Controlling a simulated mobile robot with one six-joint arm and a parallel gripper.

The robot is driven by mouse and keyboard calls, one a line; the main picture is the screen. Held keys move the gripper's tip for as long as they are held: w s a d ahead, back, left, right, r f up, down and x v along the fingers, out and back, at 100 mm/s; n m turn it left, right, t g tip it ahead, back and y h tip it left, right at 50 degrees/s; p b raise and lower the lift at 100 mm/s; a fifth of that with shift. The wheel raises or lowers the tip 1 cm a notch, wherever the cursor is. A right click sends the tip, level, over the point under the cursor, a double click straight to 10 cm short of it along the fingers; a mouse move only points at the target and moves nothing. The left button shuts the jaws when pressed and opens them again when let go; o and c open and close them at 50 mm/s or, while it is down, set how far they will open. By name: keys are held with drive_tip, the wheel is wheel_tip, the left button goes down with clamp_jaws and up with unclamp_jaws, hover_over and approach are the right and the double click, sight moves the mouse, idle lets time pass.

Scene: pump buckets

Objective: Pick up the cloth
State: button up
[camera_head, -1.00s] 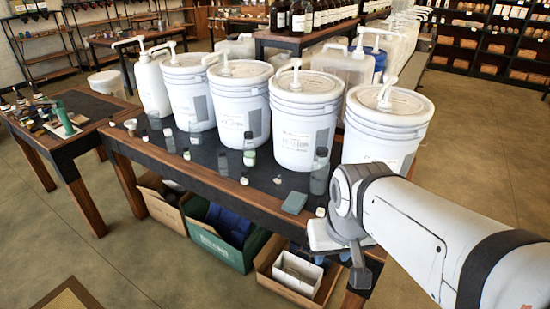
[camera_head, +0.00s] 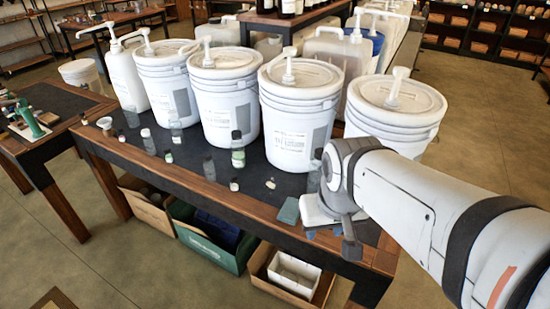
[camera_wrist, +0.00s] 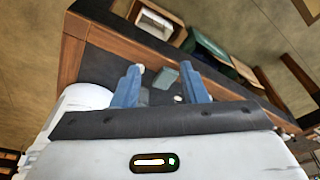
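The cloth (camera_head: 289,210) is a small, flat, grey-green piece lying near the front edge of the dark table top (camera_head: 262,205). In the head view my gripper (camera_head: 350,246) is just right of the cloth, above the table's front right part, partly hidden by my wrist. In the wrist view my gripper (camera_wrist: 161,70) shows two blue fingers spread apart with nothing held. The cloth (camera_wrist: 165,78) appears beyond and between the fingers, and I see no contact.
Several white pump buckets (camera_head: 224,105) stand along the back of the table. Small bottles (camera_head: 238,150) and jars stand in front of them. A dark bottle (camera_head: 315,170) is close to my wrist. Crates (camera_head: 295,272) sit under the table.

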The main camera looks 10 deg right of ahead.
drive_tip(key=shift+o, duration=0.8)
drive_tip(key=shift+w+d+f, duration=0.1)
drive_tip(key=shift+w+f, duration=0.1)
drive_tip(key=shift+w, duration=0.05)
drive_tip(key=o, duration=0.8)
drive_tip(key=w+f+m+b, duration=0.1)
drive_tip(key=w+f+b, duration=0.1)
drive_tip(key=w+f, duration=0.2)
drive_tip(key=w+f+m+h+b, duration=0.1)
drive_tip(key=w+f+m+b, duration=0.1)
drive_tip(key=w, duration=0.5)
drive_tip(key=w+f+m+h+b, duration=0.1)
drive_tip(key=w+f+b, duration=0.2)
drive_tip(key=w+f, duration=0.2)
drive_tip(key=shift+w+f+m+t, duration=0.3)
drive_tip(key=shift+w, duration=0.4)
drive_tip(key=m+b, duration=0.2)
approach(291, 209)
drive_tip(key=shift+s+d+f, duration=0.15)
drive_tip(key=shift+s+f, duration=0.25)
drive_tip(key=shift+s, duration=0.1)
drive_tip(key=x, duration=0.3)
drive_tip(key=w+x, duration=0.1)
drive_tip(key=x, duration=0.3)
drive_tip(key=shift+r, duration=0.15)
drive_tip(key=shift+w+f+t+h, duration=0.15)
drive_tip(key=shift+f+t+h, duration=0.15)
drive_tip(key=shift+f, duration=0.2)
drive_tip(key=shift+f+b, duration=0.2)
drive_tip(key=shift+b, duration=0.4)
